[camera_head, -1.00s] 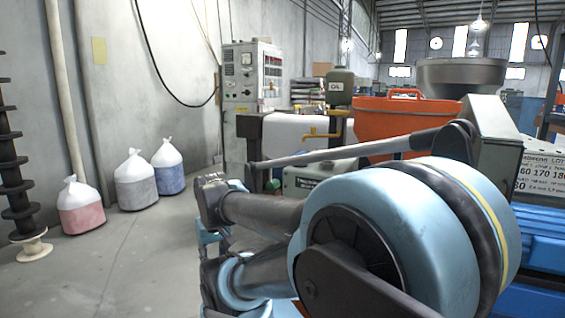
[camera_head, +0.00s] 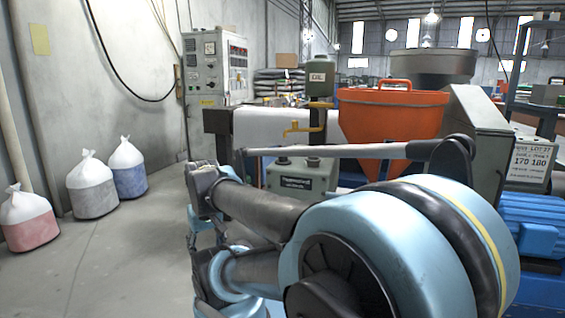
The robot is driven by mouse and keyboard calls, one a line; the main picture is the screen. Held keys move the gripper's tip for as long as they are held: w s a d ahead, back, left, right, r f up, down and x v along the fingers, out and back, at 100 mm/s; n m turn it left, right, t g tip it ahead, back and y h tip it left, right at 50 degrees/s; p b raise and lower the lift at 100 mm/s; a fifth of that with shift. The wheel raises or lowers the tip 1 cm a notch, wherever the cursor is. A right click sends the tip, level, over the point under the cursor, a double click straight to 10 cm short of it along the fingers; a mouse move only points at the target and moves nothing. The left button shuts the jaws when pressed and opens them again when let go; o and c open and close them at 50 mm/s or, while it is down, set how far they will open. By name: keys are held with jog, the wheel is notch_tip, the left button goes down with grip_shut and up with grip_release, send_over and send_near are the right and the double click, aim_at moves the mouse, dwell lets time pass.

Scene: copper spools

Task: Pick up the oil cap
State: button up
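A green oil container (camera_head: 320,77) with a label that seems to read "OIL" stands on the machine, left of the orange hopper. No separate oil cap can be made out for certain on it. Lower down, a green box (camera_head: 299,181) carries two small dark knobs or caps (camera_head: 283,160) on top; I cannot tell whether either is the oil cap. My folded blue and dark arm fills the lower middle and right and hides part of the machine. My gripper's fingers do not show.
The orange hopper (camera_head: 392,115) and a blue motor housing (camera_head: 535,230) stand to the right. A control cabinet (camera_head: 213,70) stands behind. Three filled bags, one red (camera_head: 27,222), sit by the left wall. The floor (camera_head: 110,265) at lower left is clear.

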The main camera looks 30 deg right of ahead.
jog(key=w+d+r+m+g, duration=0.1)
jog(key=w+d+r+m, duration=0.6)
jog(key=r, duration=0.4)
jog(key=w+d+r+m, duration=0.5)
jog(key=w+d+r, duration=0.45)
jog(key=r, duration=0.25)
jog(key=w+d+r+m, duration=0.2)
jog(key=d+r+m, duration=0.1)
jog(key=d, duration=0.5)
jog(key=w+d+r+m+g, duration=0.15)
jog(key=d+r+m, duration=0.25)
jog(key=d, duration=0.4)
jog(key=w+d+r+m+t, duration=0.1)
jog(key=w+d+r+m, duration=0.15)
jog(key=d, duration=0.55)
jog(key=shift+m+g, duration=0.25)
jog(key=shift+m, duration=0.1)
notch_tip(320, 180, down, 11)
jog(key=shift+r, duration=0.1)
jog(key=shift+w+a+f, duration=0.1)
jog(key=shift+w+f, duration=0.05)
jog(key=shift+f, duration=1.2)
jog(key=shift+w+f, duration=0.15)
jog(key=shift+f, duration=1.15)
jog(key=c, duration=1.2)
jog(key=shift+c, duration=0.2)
